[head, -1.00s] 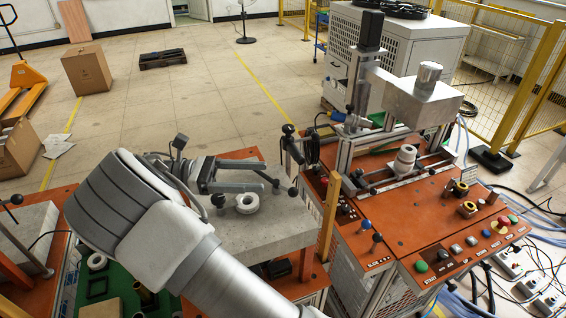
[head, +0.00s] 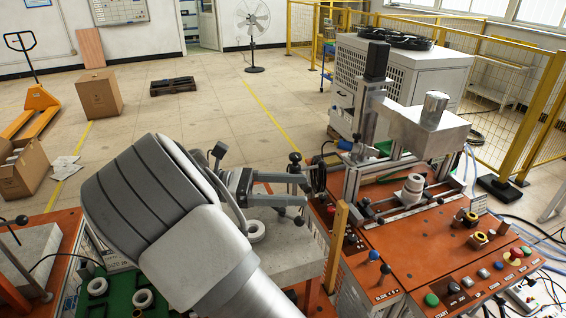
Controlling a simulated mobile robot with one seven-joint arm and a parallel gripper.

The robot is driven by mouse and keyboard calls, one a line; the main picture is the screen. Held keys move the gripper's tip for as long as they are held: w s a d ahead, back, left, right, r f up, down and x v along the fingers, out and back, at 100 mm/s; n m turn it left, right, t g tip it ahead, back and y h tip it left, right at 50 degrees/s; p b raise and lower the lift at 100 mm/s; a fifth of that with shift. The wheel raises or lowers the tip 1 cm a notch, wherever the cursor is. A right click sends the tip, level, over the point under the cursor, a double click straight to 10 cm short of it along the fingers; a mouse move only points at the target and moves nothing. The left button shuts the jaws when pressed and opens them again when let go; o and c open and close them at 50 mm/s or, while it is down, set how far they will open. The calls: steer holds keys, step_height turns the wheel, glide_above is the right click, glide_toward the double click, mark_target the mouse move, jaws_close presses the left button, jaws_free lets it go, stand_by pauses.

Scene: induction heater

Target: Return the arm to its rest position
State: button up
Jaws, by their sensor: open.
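My arm reaches up from the bottom of the head view, its large grey and white link covering the centre left. My gripper (head: 288,191) points right, with its two fingers apart and nothing visible between them. It is above a grey block-topped bench (head: 290,262). A white ring (head: 255,231) shows just below and left of the fingers, apart from them as far as I can see. My arm hides much of the bench's left side.
The orange induction heater station (head: 400,255) stands close on the right, with a metal column (head: 372,95), a white ringed part (head: 412,190) and buttons. White rings (head: 143,298) lie on a green board at lower left. Open floor lies behind.

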steer(key=s+d+f+m+y, duration=0.1)
steer(key=s+d+m+y, duration=0.5)
steer(key=d+y, duration=0.4)
steer(key=s+a+r+m+t+y, duration=0.1)
steer(key=s+m+t+y, duration=0.3)
steer(key=s+m, duration=0.1)
steer(key=s+a+r+m+t+y, duration=0.1)
steer(key=s+r+m+t+y, duration=0.1)
steer(key=s, duration=0.5)
steer(key=shift+a+r+m+t+y, duration=0.25)
steer(key=shift+m+t+y, duration=0.8)
steer(key=shift+m, duration=0.55)
